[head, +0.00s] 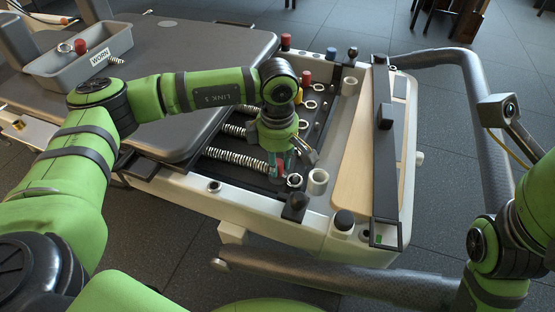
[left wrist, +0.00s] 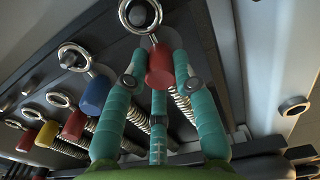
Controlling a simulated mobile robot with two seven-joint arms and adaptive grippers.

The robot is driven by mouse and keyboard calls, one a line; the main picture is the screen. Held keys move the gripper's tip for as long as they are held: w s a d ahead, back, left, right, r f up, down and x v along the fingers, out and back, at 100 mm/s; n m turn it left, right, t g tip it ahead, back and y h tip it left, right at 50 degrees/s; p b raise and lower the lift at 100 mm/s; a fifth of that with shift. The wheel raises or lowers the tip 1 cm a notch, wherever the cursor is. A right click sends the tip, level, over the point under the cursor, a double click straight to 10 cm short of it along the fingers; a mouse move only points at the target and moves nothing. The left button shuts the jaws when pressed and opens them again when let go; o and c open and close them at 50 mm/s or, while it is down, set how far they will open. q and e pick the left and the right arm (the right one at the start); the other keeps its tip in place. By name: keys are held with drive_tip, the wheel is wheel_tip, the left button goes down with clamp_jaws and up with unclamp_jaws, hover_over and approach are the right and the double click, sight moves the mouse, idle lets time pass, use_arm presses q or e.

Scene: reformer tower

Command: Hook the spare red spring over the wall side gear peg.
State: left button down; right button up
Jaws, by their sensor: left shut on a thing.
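My left gripper (head: 283,170) is over the near end of the spring row and is shut on the red end piece of a spring; the fingers (left wrist: 158,80) close around this red piece (left wrist: 160,64) in the left wrist view. Its metal ring (left wrist: 127,20) lies beyond the fingertips, and a grey peg head (left wrist: 143,14) shows inside the ring. I cannot tell how far down the peg the ring sits. The coil (head: 237,160) runs left from the gripper. My right gripper is out of view.
Beside the held spring are a blue-ended spring (left wrist: 95,95), a red one (left wrist: 74,125) and a yellow one (left wrist: 47,133), with rings at a dark bar. The tray stands on the padded carriage (head: 190,50).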

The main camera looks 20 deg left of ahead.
sight(278, 162)
use_arm(q)
drive_tip(key=c, duration=0.9)
unclamp_jaws()
drive_tip(key=o, duration=0.3)
drive_tip(key=shift+f, duration=0.1)
drive_tip(key=shift+r+p, duration=2.25)
drive_tip(key=shift+r, duration=0.85)
